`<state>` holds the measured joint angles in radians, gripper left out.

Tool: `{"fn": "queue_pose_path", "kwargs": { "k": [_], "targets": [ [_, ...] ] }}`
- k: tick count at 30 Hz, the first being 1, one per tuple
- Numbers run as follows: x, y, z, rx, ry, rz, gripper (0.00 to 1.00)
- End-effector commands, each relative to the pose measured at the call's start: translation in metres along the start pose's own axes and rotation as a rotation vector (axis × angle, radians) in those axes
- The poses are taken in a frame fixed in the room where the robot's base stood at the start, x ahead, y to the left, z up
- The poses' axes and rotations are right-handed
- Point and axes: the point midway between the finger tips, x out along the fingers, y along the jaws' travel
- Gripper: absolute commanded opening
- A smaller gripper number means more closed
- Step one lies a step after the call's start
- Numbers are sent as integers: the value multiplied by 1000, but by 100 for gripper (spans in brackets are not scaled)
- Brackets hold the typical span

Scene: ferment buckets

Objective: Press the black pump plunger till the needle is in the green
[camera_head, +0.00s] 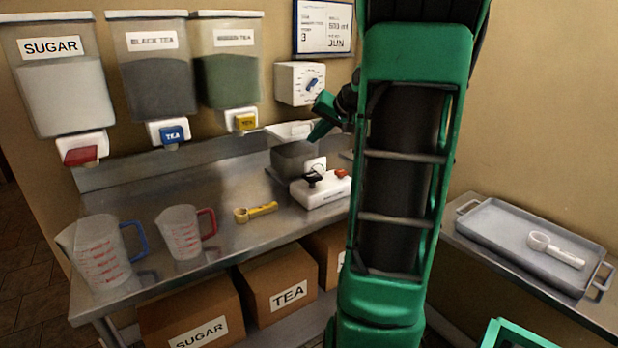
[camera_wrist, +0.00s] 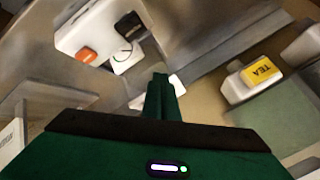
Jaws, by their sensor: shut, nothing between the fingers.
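The white pump unit (camera_head: 322,192) stands on the steel counter, with a black plunger (camera_head: 313,178) on its left and a red button at its right. In the wrist view the unit (camera_wrist: 75,32) is at the upper left, with its black plunger (camera_wrist: 130,25) and a small round gauge (camera_wrist: 122,56) beside it. The gauge's needle is too small to read against the green. My gripper (camera_head: 314,134) is shut and empty, above the pump unit and apart from the plunger. Its green fingers (camera_wrist: 160,84) show together in the wrist view.
A clear-walled container (camera_head: 294,158) stands behind the pump. A white timer box (camera_head: 299,84) is on the wall above. Sugar and tea dispensers (camera_head: 150,75) hang at the left. A tray (camera_head: 500,235) is at the right.

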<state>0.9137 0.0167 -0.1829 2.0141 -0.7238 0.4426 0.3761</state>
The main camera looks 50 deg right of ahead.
Motion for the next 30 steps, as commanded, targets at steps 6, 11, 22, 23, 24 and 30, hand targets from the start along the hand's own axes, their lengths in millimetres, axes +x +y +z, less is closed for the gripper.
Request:
{"fn": "queue_pose_path", "kwargs": {
  "k": [6,11,22,23,24,30],
  "targets": [
    [3,2,3,-1,-2,0,0],
    [14,9,11,2,-4,1,0],
    [45,32,35,0,-4,1,0],
    [48,34,36,0,-4,1,0],
    [50,36,38,0,-4,1,0],
    [60,43,45,-1,-4,1,0]
  ]
}}
